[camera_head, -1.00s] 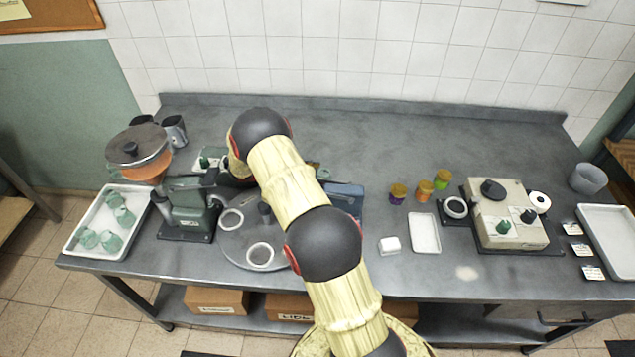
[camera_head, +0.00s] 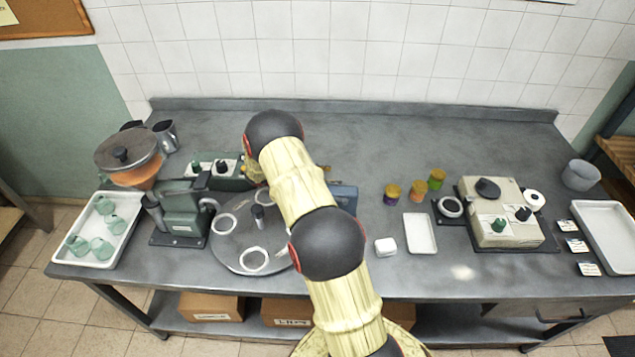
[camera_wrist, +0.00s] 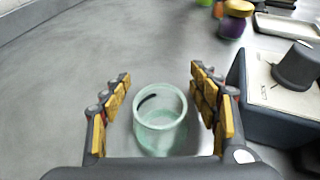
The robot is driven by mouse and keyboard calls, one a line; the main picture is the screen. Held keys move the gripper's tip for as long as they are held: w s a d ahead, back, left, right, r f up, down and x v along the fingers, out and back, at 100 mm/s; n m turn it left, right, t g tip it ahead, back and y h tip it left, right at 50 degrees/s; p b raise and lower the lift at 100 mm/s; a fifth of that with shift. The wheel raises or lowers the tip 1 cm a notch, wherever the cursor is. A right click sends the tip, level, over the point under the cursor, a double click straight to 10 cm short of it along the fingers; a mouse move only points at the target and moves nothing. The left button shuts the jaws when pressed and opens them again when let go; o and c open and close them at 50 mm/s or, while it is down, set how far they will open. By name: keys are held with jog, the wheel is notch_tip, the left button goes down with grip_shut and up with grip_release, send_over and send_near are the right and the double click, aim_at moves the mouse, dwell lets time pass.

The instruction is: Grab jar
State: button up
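A pale green, see-through glass jar (camera_wrist: 160,122) with an open round mouth shows in the wrist view, between the fingers of my gripper (camera_wrist: 159,82). The gripper is open, with a finger on each side of the jar and a visible gap at both sides. The jar looks upright; its base is partly hidden by the gripper's palm. In the head view, my arm hides the gripper and this jar. Several similar green jars (camera_head: 104,206) lie or stand in a white tray (camera_head: 127,232) at the left end of the bench.
A dark blue box (camera_wrist: 240,95) with a grey knob stands close to the right finger. Small orange-lidded jars (camera_head: 391,190) stand right of my arm. A round turntable (camera_head: 235,245) and a green machine (camera_head: 185,220) are left.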

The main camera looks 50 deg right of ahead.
jog(key=c, duration=1.4)
jog(key=shift+c, duration=0.3)
